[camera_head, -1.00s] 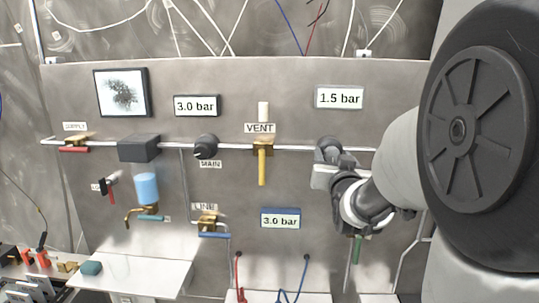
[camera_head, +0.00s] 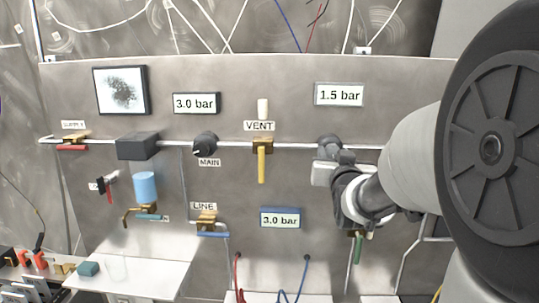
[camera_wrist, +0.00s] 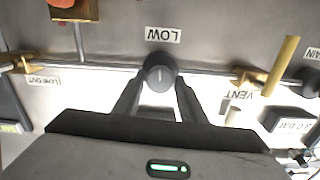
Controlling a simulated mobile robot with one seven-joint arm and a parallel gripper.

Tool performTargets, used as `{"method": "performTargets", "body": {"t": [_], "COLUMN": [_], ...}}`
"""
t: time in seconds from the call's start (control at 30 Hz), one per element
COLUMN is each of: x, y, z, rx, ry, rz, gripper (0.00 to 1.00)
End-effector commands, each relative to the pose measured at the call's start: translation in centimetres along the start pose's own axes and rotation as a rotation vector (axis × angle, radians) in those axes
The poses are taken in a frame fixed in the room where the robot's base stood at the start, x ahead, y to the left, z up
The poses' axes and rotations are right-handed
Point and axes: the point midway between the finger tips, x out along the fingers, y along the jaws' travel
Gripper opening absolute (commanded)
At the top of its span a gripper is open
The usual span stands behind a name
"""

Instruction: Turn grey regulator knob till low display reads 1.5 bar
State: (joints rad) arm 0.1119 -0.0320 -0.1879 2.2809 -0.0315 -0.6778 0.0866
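The dark grey LOW regulator knob (camera_wrist: 159,72) sits on the pipe in the wrist view, which shows the panel upside down. Its pale mark runs roughly up and down. My gripper (camera_wrist: 159,83) is open, with one finger on each side of the knob's near edge. I cannot tell whether the fingertips touch it. In the head view the knob (camera_head: 329,144) is partly hidden by my gripper (camera_head: 327,166). The display above it (camera_head: 340,94) reads 1.5 bar.
A dark MAIN knob (camera_head: 205,144) sits left on the same pipe, below a 3.0 bar display (camera_head: 196,103). The yellow VENT valve handle (camera_head: 262,164) hangs between the two knobs. A blue-framed display (camera_head: 280,218) reads 3.0 bar. A green-handled valve (camera_head: 358,247) is below my gripper.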

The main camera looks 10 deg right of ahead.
Motion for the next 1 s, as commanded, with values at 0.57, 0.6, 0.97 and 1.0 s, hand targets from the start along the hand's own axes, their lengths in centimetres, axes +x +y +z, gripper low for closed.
{"method": "performTargets", "body": {"t": [0.57,0.6,0.97,1.0], "x": [-2.2,-3.0,-11.5,-12.3], "y": [0.0,0.0,0.0,0.1], "z": [-0.1,0.0,-0.1,0.2], "rx": [0.003,0.003,0.002,0.001], "ry": [0.004,0.005,0.006,0.008], "rz": [0.000,0.000,0.000,0.000], "gripper": [0.51,0.51,0.51,0.51]}}
